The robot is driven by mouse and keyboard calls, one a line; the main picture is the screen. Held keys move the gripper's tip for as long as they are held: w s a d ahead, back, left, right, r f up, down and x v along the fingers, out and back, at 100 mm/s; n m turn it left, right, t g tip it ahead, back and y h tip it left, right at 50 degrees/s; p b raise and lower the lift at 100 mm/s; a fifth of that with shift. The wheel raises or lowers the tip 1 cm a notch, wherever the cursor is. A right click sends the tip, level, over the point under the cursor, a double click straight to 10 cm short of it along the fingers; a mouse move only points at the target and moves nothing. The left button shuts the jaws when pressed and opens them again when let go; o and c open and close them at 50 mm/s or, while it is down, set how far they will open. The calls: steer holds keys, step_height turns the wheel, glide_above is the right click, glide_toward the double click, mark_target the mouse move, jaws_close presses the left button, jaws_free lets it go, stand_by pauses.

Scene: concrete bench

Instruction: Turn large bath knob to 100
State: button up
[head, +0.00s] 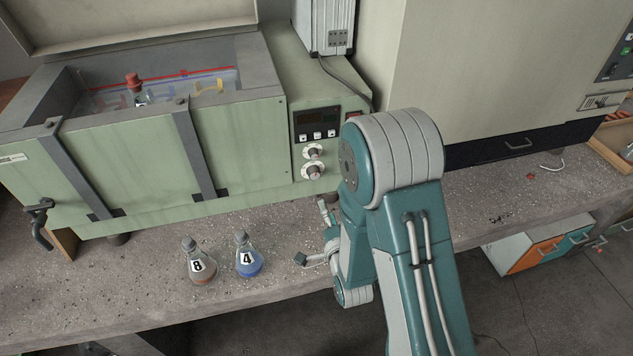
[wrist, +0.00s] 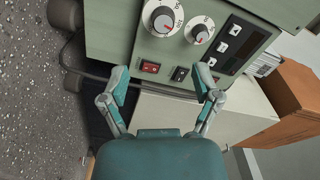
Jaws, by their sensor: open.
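The large bath knob (head: 313,171) is the lower of two white dials on the front panel of the green bath (head: 240,150). It also shows in the wrist view (wrist: 163,18), cut by the top edge, with a dark grip and a red pointer mark. Its setting is too small to read surely. The smaller knob (wrist: 199,29) sits beside it, nearer the display (wrist: 246,44). My gripper (head: 315,233) is below the panel, partly hidden by my arm. In the wrist view my gripper (wrist: 161,70) is open and empty, apart from both knobs.
A flask marked 8 (head: 202,268) and a blue flask marked 4 (head: 248,262) stand on the bench left of my gripper. A red switch (wrist: 150,67) and a black switch (wrist: 179,73) sit near the knobs. A beige cabinet (head: 500,70) stands at right.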

mark_target(315, 177)
steer(key=w+a+n, duration=0.1)
steer(key=w+n, duration=0.1)
steer(key=w, duration=0.1)
steer(key=w+a+n, duration=0.1)
steer(key=w+n, duration=0.1)
steer(key=w, duration=0.2)
steer(key=w+a+n, duration=0.1)
steer(key=w, duration=0.3)
steer(key=shift+a+r+n, duration=0.15)
steer(key=shift+n, duration=0.25)
jaws_close()
